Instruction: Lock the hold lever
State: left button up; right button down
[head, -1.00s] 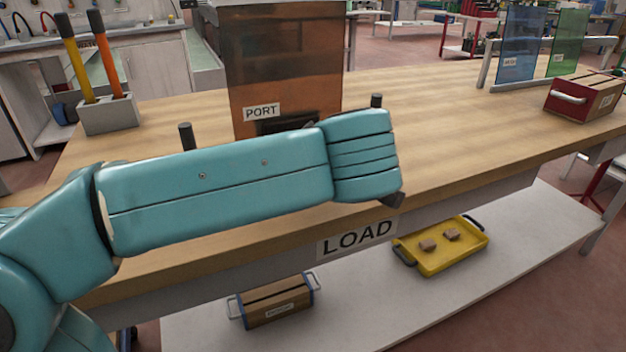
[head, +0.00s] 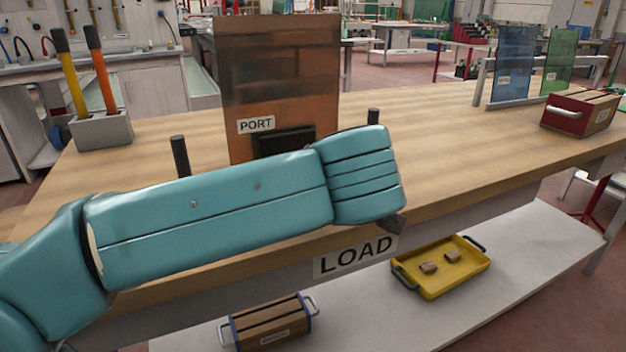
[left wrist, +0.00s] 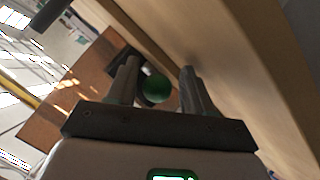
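A green round knob (left wrist: 155,88) shows in the left wrist view between the two fingers of my left gripper (left wrist: 158,68). The fingers are apart, with a gap beside the knob on the right. I cannot tell whether the left finger touches it. In the head view my left arm crosses in front of the bench and hides the knob; only a dark bit of the gripper (head: 393,224) shows. I cannot make out a lever's shaft or its position. My right gripper is not in view.
A brown translucent panel marked PORT (head: 280,85) stands on the wooden bench (head: 440,130), with dark posts (head: 180,155) nearby. A grey holder (head: 102,130) with two handles is at left, a red box (head: 580,113) at right. A yellow tray (head: 440,280) sits on the lower shelf.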

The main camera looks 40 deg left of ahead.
pick_arm(q)
jog(key=shift+r, duration=0.1)
jog(key=shift+s+d+r, duration=0.2)
jog(key=shift+d+r, duration=0.05)
jog(key=p+v, duration=0.4)
jog(key=v, duration=1.1)
jog(key=shift+d+p, duration=0.3)
jog(key=shift+s+f, duration=0.15)
jog(key=shift+s, duration=0.05)
